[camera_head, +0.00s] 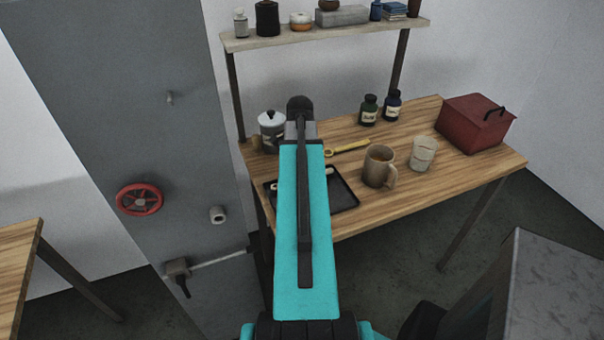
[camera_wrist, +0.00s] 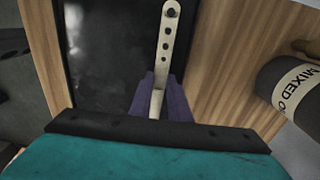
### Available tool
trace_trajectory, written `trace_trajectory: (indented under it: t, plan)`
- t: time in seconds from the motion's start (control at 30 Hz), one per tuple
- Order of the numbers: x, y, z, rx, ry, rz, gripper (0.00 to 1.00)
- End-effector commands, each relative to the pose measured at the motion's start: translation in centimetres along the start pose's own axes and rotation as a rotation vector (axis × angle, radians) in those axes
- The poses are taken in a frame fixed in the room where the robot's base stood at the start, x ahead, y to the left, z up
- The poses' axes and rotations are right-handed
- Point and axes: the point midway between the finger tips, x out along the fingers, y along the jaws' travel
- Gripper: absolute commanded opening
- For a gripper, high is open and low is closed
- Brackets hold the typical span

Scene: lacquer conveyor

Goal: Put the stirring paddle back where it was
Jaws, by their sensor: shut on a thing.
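The stirring paddle (camera_wrist: 166,42) is a pale flat strip with a row of dark holes. In the wrist view its holed end points up, away from my gripper (camera_wrist: 161,88). The purple fingers are shut on its lower part. The paddle is over the right part of a black tray (camera_wrist: 95,60); I cannot tell whether it touches it. In the head view the tray (camera_head: 346,199) lies on the wooden bench, and my arm hides most of the gripper and paddle. A pale end of what seems the paddle (camera_head: 330,172) shows right of my arm.
A lidded pot (camera_head: 271,132) stands at the back left of the bench (camera_head: 450,165). A yellow tool (camera_head: 347,147), a mug (camera_head: 379,167), a glass (camera_head: 422,153), two bottles (camera_head: 369,110) and a red box (camera_head: 476,123) stand right. A shelf (camera_head: 350,31) hangs above. A labelled container (camera_wrist: 295,88) is close right.

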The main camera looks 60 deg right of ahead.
Motion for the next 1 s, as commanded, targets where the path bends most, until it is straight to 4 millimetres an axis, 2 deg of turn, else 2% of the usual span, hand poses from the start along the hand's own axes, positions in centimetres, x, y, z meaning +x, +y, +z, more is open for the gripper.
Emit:
trace_trajectory:
  t: [0.6, 0.63, 0.73, 1.0]
  plan:
    - [0.84, -0.03, 0.08, -0.001, 0.0, -0.001, 0.0]
    - [0.79, -0.04, 0.08, -0.001, 0.0, -0.001, 0.21]
    - [0.78, -0.04, 0.09, -0.001, 0.0, -0.001, 0.38]
    - [0.75, -0.07, 0.11, -0.002, 0.0, -0.001, 0.38]
